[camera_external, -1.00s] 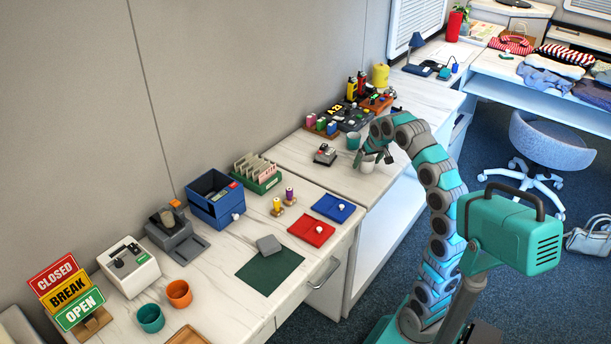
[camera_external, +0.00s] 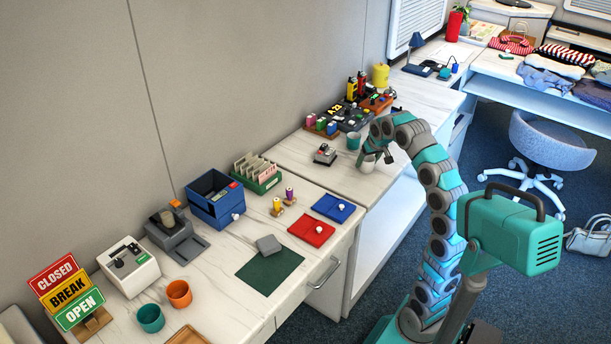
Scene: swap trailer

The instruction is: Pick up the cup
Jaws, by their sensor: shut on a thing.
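A white cup (camera_external: 367,164) is on or just above the white counter near its front edge, at the centre right. My gripper (camera_external: 374,156) reaches down over the cup and is shut on it. The fingers partly hide the cup's upper right side. I cannot tell whether its base touches the counter. A teal cup (camera_external: 353,141) stands just behind and left of it. Another teal cup (camera_external: 151,318) and an orange cup (camera_external: 179,293) stand at the front left.
A small grey device with red buttons (camera_external: 325,154) is left of my gripper. A cluster of dark devices (camera_external: 350,117) fills the back. The counter (camera_external: 415,98) right of it is clear.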

